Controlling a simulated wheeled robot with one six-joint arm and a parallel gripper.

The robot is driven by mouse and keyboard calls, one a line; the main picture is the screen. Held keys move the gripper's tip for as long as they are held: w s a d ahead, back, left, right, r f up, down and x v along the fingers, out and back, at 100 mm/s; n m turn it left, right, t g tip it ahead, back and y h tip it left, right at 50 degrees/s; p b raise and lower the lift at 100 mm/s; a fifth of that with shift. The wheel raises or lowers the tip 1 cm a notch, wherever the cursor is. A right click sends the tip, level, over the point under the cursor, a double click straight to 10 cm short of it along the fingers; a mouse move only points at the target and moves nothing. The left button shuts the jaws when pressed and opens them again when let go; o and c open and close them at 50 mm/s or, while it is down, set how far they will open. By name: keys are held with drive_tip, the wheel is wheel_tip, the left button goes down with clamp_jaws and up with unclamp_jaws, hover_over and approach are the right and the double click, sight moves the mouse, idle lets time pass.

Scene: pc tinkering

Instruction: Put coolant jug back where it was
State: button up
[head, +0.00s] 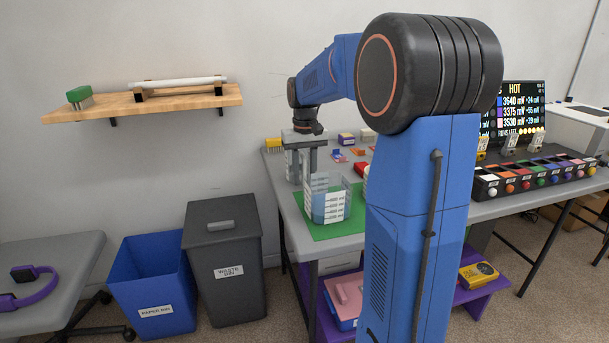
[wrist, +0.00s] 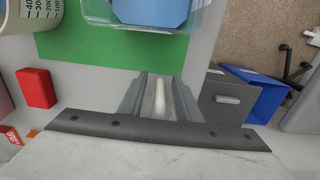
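A clear jug with blue liquid (head: 319,206) stands upright on a green mat (head: 330,227) at the table's left end. In the wrist view the blue contents (wrist: 150,12) show at the top edge, with the green mat (wrist: 90,58) below. The jug's upper part is cut off there. My gripper (head: 303,177) points down at the jug's left side. Its fingers (wrist: 159,82) are apart, and a pale strip shows between them; I cannot tell what it is. The fingers look clear of the jug's body.
A scaled measuring vessel (wrist: 36,12) stands beside the blue contents in the wrist view, near a red block (wrist: 36,88). A waste bin (head: 224,255) and paper bin (head: 155,285) stand left of the table. A rack of coloured bins (head: 530,178) is at the right.

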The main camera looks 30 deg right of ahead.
wheel_tip(320, 180, up, 12)
drive_tip(key=shift+r, duration=0.15)
idle(0.5)
drive_tip(key=s+a+f+n+t, duration=0.1)
drive_tip(key=s+a+f, duration=0.4)
drive_tip(key=s, duration=0.5)
drive_tip(key=s+a+f+n+t, duration=0.1)
drive_tip(key=s+a+f, duration=0.4)
drive_tip(key=s, duration=0.6)
drive_tip(key=s+a+f+n+t, duration=0.1)
drive_tip(key=s+a+f, duration=0.4)
drive_tip(key=s, duration=0.6)
drive_tip(key=shift+a+f+t, duration=0.4)
drive_tip(key=shift+f+t, duration=0.35)
drive_tip(key=shift+t, duration=0.15)
drive_tip(key=shift+d, duration=0.1)
